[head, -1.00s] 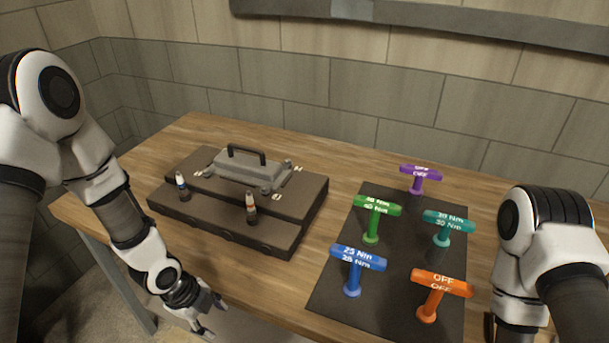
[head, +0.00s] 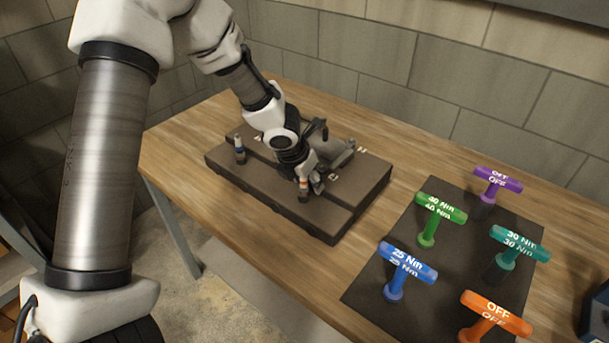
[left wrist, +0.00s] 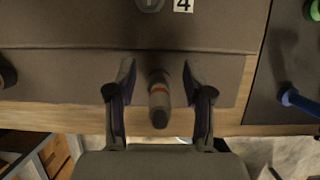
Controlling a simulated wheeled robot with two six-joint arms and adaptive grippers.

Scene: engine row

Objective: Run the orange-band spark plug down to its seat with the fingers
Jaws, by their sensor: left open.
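The orange-band spark plug (head: 303,188) stands upright in the front step of the dark engine block (head: 340,220). A second plug with a blue band (head: 239,150) stands at the left of the block. My right gripper is out of view.
A grey cover with a black handle (head: 335,152) sits on the block behind my gripper. To the right, a dark mat (head: 452,275) carries several T-handled tools, among them blue (head: 407,262), green (head: 441,207) and orange (head: 496,313). Bare table lies between block and mat.

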